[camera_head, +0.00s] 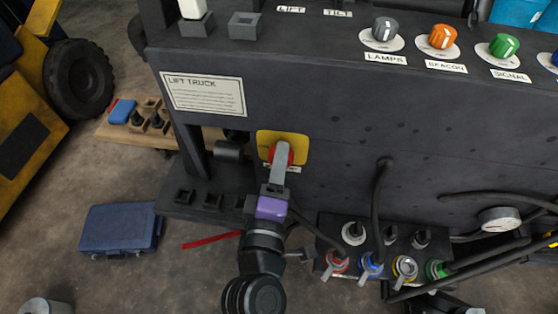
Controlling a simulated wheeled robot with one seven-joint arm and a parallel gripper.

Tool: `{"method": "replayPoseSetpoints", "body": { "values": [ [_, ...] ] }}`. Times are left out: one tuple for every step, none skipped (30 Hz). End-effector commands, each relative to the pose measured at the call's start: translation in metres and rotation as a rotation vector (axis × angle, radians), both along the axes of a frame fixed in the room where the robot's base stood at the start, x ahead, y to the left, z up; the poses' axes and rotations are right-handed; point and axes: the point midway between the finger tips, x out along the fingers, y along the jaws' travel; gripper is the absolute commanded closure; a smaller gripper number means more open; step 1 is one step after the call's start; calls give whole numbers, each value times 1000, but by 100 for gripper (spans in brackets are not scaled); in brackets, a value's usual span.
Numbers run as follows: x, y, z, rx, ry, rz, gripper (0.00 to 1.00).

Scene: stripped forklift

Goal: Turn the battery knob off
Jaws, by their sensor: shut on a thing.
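The battery knob (279,154) is red and sits on a yellow plate (265,139) on the dark front panel (330,135). A small label under it is mostly covered. My gripper (280,168) reaches up from below, its grey fingers shut on the knob. The fingers hide the lower and middle part of the knob, so I cannot tell which way it is turned. My arm comes up from the bottom of the view, with a purple section below the fingers.
Grey, orange and green knobs (442,37) line the panel's top ledge. Below right, a block of coloured valves (375,262) with black hoses stands close to my arm. A blue case (120,228) lies on the floor at left, near a wooden board (115,130) with small parts.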

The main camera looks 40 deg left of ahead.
Motion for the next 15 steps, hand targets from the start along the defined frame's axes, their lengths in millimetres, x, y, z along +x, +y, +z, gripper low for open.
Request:
{"method": "replayPoseSetpoints", "body": {
  "values": [
    [-1,1,0,-1,-1,3,94],
    [-1,1,0,-1,-1,3,94],
    [-1,1,0,-1,-1,3,94],
    [-1,1,0,-1,-1,3,94],
    [-1,1,0,-1,-1,3,94],
    [-1,1,0,-1,-1,3,49],
    [-1,1,0,-1,-1,3,44],
    [-1,1,0,-2,-1,2,38],
    [-1,1,0,-2,-1,2,31],
    [-1,1,0,-1,-1,2,31],
    [-1,1,0,-1,-1,2,31],
    [-1,1,0,-1,-1,2,31],
    [-1,1,0,-1,-1,1,31],
    [-1,0,0,-1,-1,1,31],
    [0,0,0,-1,-1,1,31]
  ]
}}
